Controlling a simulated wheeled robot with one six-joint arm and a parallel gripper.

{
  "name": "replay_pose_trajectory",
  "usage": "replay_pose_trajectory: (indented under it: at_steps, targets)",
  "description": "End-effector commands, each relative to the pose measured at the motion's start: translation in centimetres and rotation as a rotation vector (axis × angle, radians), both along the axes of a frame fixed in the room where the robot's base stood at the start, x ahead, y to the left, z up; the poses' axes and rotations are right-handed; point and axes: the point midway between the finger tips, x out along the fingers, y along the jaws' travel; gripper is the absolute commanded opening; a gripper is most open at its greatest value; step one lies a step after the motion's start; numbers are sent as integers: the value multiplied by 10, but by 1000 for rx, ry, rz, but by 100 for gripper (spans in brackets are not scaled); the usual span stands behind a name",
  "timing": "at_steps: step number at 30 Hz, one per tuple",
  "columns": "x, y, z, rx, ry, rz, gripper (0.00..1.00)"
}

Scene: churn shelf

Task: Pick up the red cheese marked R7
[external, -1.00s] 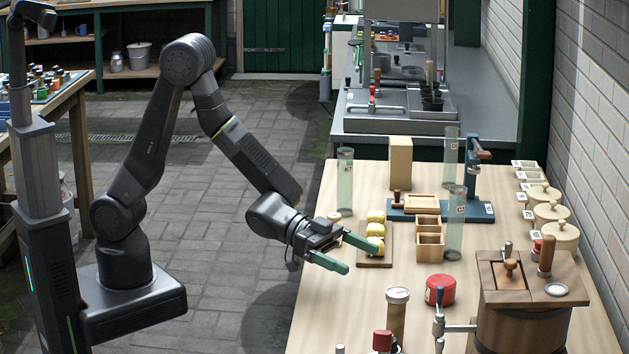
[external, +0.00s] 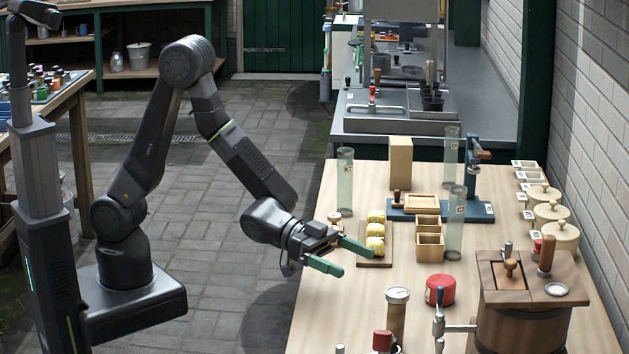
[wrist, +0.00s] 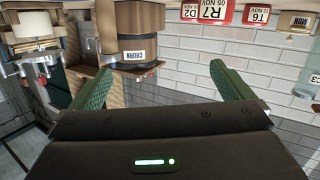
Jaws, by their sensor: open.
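A round red cheese (external: 440,289) lies on the light wooden table, right of and nearer the camera than my gripper. Its marking is too small to read in the external view. In the wrist view, which is upside down, a red surface marked R7 (wrist: 213,11) shows at the top edge, partly cut off, with D2 and T6 markings beside it. My gripper (external: 340,256) is open and empty, with its green fingers apart over the table's left side. It is clear of the red cheese. Its fingers also show in the wrist view (wrist: 163,85).
A board with yellow pieces (external: 376,263) lies just beyond my fingers. A wooden divided box (external: 430,247) and clear tubes (external: 456,225) stand behind. A brown churn (external: 525,305) stands right of the red cheese, a brown cylinder with a gauge (external: 397,315) left of it.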

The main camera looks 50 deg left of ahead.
Motion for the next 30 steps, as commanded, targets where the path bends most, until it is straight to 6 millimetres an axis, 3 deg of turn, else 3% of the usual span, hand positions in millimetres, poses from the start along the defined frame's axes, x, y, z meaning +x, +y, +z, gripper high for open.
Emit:
replay_pose_trajectory:
  at_steps: [4, 7, 17, 30]
  targets:
    - [0, 0, 0, 0, 0, 0, 100]
    - [0, 0, 0, 0, 0, 0, 83]
    - [4, -4, 1, 12, 4, 9, 83]
    - [83, -74, 8, 339, 156, 243, 83]
